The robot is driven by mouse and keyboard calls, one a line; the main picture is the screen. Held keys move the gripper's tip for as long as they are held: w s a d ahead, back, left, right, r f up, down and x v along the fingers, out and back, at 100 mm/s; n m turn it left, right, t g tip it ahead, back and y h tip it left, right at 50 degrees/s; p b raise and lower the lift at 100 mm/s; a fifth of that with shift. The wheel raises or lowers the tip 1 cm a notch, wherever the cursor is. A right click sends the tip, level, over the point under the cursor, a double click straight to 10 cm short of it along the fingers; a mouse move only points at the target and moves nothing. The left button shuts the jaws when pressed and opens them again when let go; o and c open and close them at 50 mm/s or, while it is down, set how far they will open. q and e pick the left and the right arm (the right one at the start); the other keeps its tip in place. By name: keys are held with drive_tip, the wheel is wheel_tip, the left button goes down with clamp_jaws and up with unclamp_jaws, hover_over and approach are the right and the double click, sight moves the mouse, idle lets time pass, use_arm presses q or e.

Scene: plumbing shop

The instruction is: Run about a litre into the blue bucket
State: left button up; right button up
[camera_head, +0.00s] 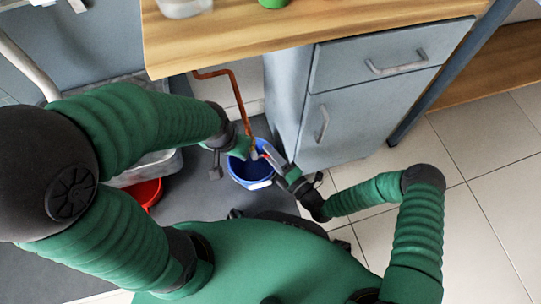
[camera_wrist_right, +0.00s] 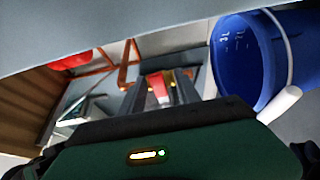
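The blue bucket (camera_head: 237,172) stands on the floor below the counter; it also shows in the right wrist view (camera_wrist_right: 241,50), with markings on its inner wall and a white handle grip. A copper pipe (camera_head: 238,95) runs down to just above the bucket. A tap with a red lever is at its lower end; the red part (camera_wrist_right: 158,84) shows between my right gripper's fingers. My right gripper (camera_head: 270,158) is at the bucket's right rim; its fingers look apart, around the red part. My left gripper (camera_head: 236,147) is beside the pipe end, its fingers unclear. No water stream is visible.
A wooden counter (camera_head: 230,40) overhangs the pipe, with a grey cabinet (camera_head: 345,115) to the right of the bucket. A red basin (camera_head: 148,192) and a clear container (camera_head: 165,166) are at the left. Tiled floor (camera_head: 450,150) is free at the right.

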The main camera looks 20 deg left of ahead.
clamp_jaws()
drive_tip(key=shift+f, duration=0.15)
idle(1.3)
